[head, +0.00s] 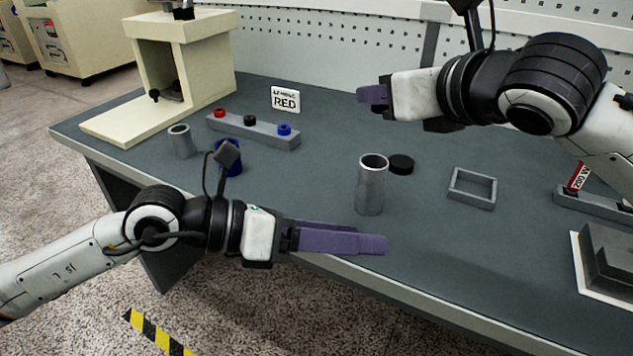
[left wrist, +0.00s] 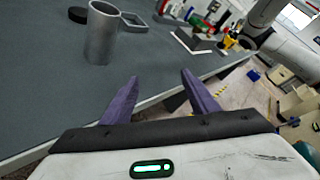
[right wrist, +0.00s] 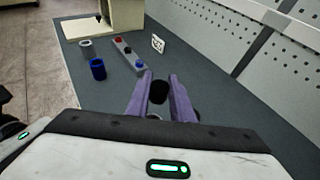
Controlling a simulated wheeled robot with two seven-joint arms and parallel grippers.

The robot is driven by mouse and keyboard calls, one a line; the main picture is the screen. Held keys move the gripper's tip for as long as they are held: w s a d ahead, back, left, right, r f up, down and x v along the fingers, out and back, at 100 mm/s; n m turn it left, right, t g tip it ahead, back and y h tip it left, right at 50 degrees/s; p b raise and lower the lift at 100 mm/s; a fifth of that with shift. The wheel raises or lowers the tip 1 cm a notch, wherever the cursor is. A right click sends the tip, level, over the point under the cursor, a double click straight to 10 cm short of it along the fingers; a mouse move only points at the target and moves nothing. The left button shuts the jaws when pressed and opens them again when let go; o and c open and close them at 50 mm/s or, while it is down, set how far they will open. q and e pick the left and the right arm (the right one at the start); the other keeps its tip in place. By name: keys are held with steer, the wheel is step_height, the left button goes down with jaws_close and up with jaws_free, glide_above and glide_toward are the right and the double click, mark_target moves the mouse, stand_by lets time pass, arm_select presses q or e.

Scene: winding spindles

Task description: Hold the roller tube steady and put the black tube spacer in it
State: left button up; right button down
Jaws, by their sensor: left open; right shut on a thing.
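The grey metal roller tube (head: 370,190) stands upright on the table near its front edge, its open top facing up. It also shows in the left wrist view (left wrist: 101,35). My left gripper (head: 385,245) is open and empty at the table's front edge, on the near side of the tube and apart from it. My right gripper (head: 372,95) is raised above the table behind the tube. It is shut on a small black piece, seemingly the black tube spacer (right wrist: 158,92), which shows between its fingers in the right wrist view. The fingers hide it in the head view.
A black disc (head: 401,164) lies right behind the tube. A grey square frame (head: 473,187) lies to the right. A rack (head: 262,135) with red, black and blue pieces, a RED sign (head: 286,99), a shorter grey tube (head: 181,141) and a blue cylinder (head: 230,157) stand left.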

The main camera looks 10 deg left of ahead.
mark_target(361, 185)
arm_select(q)
steer(key=w+a+r+m+t+y, duration=0.1)
steer(key=w, duration=0.1)
steer(key=w+a+r+m+t+y, duration=0.1)
steer(key=w+a, duration=0.1)
steer(key=w+a+r+m+t+y, duration=0.1)
steer(key=w+a+t, duration=0.1)
steer(key=w, duration=0.1)
steer(key=shift+a, duration=0.2)
steer(key=x, duration=1.2)
steer(key=shift+a+f, duration=0.1)
steer(key=c, duration=1.3)
steer(key=shift+o, duration=0.2)
steer(key=shift+s, duration=0.1)
arm_select(e)
steer(key=shift+f, duration=5.75)
steer(key=c, duration=1.5)
jaws_free()
steer(key=shift+f, duration=0.3)
steer(key=v, duration=1.2)
steer(key=shift+r, duration=0.25)
